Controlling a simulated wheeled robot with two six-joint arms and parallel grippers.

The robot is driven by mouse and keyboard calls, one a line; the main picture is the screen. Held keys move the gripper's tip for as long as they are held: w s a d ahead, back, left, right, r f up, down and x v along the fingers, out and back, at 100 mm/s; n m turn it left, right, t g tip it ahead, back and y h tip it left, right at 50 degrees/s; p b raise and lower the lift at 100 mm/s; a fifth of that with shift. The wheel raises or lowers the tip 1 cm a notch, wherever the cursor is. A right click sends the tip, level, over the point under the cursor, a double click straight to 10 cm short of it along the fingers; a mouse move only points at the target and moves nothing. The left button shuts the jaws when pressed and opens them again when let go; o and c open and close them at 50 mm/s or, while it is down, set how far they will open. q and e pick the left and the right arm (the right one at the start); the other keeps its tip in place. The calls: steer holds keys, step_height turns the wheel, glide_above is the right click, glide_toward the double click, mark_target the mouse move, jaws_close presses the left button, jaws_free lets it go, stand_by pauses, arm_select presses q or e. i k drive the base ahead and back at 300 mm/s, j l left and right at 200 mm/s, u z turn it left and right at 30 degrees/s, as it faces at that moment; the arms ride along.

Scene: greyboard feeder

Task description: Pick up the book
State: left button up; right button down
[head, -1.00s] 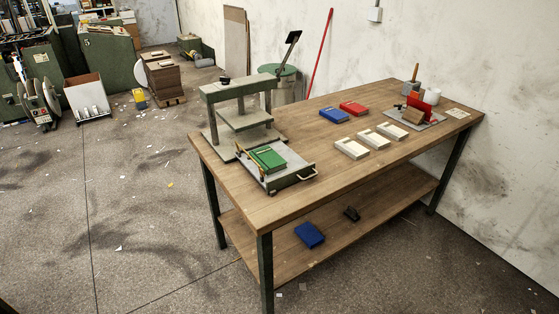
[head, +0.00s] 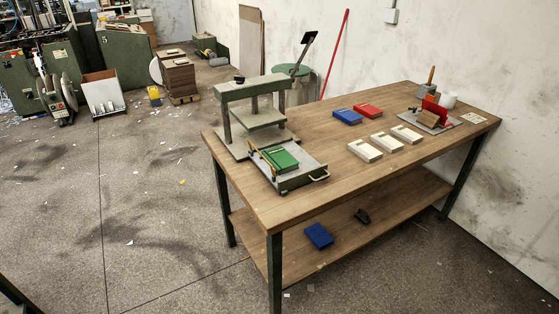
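A green book (head: 281,159) lies on the pull-out tray of a press at the table's left end. A blue book (head: 347,117) and a red book (head: 368,110) lie flat side by side toward the back of the tabletop. Another blue book (head: 318,236) lies on the lower shelf, near its front edge. Neither of my grippers is in view.
The wooden table (head: 300,208) has dark legs and a lower shelf. The green-grey press (head: 253,112) stands on its left end. Three pale trays (head: 382,143) sit mid-table. The floor left of the table is mostly clear.

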mark_target(282, 161)
steer(key=i+l+u, duration=0.2)
steer(key=l+u, duration=0.2)
steer(key=i+l+u, duration=0.1)
steer(key=l+u, duration=0.3)
steer(key=j, duration=0.05)
